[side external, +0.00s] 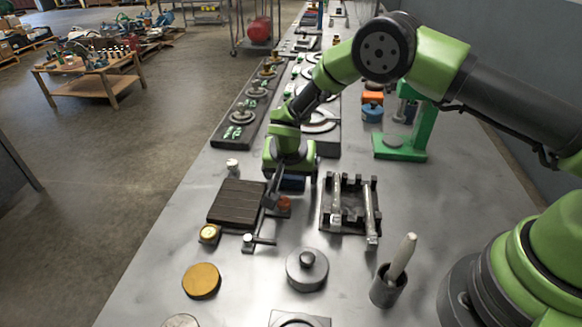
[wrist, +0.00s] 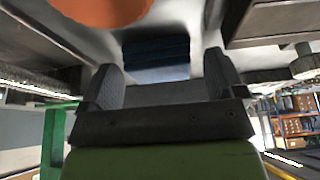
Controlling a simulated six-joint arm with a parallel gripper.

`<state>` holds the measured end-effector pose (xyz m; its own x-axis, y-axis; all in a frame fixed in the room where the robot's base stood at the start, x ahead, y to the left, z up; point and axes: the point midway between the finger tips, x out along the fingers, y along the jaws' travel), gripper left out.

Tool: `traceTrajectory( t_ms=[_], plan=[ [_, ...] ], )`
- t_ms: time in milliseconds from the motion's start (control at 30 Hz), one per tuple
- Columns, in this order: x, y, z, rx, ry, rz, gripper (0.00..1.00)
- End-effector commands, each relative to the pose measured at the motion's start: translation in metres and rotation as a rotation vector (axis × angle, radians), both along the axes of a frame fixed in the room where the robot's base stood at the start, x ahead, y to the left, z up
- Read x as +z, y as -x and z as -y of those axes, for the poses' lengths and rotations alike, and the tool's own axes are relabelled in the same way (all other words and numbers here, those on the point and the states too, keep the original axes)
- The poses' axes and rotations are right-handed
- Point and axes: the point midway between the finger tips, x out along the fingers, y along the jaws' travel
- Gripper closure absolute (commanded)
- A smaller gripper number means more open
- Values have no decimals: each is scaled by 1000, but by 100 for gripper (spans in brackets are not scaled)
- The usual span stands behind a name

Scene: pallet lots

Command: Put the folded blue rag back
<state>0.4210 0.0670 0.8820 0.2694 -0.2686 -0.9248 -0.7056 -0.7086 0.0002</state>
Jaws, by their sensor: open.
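The folded blue rag (side external: 292,183) lies on the metal bench, partly hidden under my gripper in the side view. In the wrist view the dark blue rag (wrist: 155,56) appears beyond and between the fingertips, with stacked folds. My gripper (side external: 274,192) is low over the bench, tilted, beside the rag. In the wrist view my gripper (wrist: 163,72) has its two fingers wide apart with nothing between them. Whether a finger touches the rag cannot be told.
An orange-red round piece (side external: 284,203) sits close in front of the rag. A dark slatted block (side external: 237,203) is at left, a black rack with metal bars (side external: 350,222) at right. A grey lidded disc (side external: 307,270) and a cup with a white-handled tool (side external: 386,290) stand nearer.

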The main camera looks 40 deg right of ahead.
Motion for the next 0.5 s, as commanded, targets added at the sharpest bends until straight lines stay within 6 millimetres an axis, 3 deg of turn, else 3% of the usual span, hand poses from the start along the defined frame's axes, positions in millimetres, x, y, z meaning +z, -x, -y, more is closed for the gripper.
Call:
traceTrajectory(
  t_ms=[167,500],
  plan=[
    [19,3,-5,2,-1,4,12],
    [86,24,-25,2,-1,5,12]
  ],
)
